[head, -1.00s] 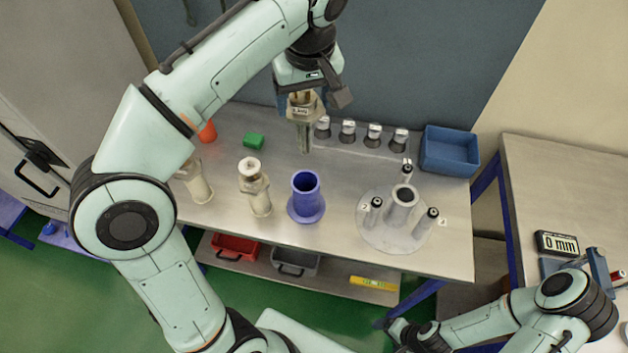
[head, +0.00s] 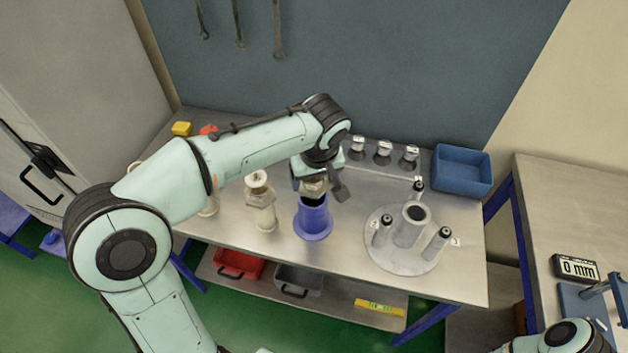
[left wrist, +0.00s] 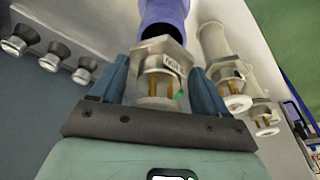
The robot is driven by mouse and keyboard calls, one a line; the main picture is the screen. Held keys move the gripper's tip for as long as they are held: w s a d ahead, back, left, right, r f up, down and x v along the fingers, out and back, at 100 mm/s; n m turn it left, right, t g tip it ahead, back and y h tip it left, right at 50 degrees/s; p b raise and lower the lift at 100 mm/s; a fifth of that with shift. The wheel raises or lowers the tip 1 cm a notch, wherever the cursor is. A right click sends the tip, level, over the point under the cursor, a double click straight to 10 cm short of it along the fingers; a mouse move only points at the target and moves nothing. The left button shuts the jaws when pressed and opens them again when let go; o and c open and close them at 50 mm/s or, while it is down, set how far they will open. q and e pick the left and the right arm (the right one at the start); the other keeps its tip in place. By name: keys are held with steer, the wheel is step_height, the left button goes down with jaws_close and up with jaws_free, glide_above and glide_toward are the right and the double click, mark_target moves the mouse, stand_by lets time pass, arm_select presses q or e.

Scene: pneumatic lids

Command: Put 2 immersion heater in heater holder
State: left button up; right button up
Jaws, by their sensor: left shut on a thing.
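My left gripper (head: 316,186) is shut on an immersion heater (head: 315,194), directly above the purple tube-shaped holder (head: 312,222) on the steel bench. In the left wrist view, the gripper (left wrist: 158,68) has a blue finger on each side of the heater's pale labelled head (left wrist: 160,62), with brass pins facing the camera. The heater's lower part is hidden, apparently in the purple holder (left wrist: 165,12); its depth cannot be told. Two similar pale heater-like pieces stand left of the holder, one clear (head: 260,203) and one partly behind my arm (head: 209,207). My right gripper is out of view.
A grey round base (head: 385,250) with a central tube and black-topped posts stands to the right. Several silver-capped pieces (head: 382,152) line the back, beside a blue bin (head: 462,171). Red (head: 236,263) and grey (head: 298,281) bins sit on the lower shelf.

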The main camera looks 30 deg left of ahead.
arm_select(q)
steer(key=shift+f, duration=0.55)
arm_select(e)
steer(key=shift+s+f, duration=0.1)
arm_select(q)
steer(key=shift+f+b, duration=0.4)
steer(key=shift+f, duration=0.2)
steer(key=o, duration=1.1)
steer(key=shift+c, duration=0.2)
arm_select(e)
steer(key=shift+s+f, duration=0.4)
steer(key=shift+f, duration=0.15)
arm_select(q)
steer(key=shift+r, duration=0.3)
steer(key=p+v, duration=0.2)
steer(key=v, duration=1)
steer(key=shift+r, duration=0.35)
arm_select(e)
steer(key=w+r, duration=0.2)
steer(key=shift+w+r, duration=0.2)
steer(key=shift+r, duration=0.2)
